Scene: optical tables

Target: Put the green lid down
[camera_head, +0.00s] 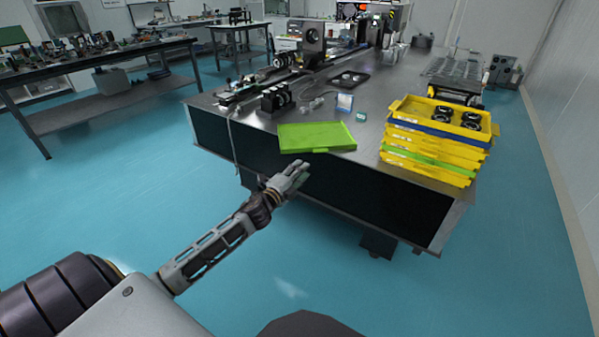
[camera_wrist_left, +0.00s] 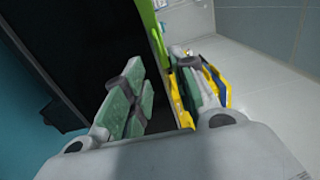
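The green lid (camera_head: 317,137) lies flat on the metal optical table (camera_head: 377,143), at its near edge. In the left wrist view a bright green strip (camera_wrist_left: 153,25), which looks like the lid's edge, shows beyond the fingers. My left gripper (camera_head: 299,170) is in front of the table's near side, just below and near the lid in the picture. In the left wrist view its two fingers (camera_wrist_left: 162,75) stand apart with nothing held between them. I cannot tell how far it is from the lid. My right gripper is not in view.
A stack of yellow, blue and green trays (camera_head: 431,143) stands right of the lid, with black round parts (camera_head: 443,113) on top. Bare tabletop lies between lid and stack.

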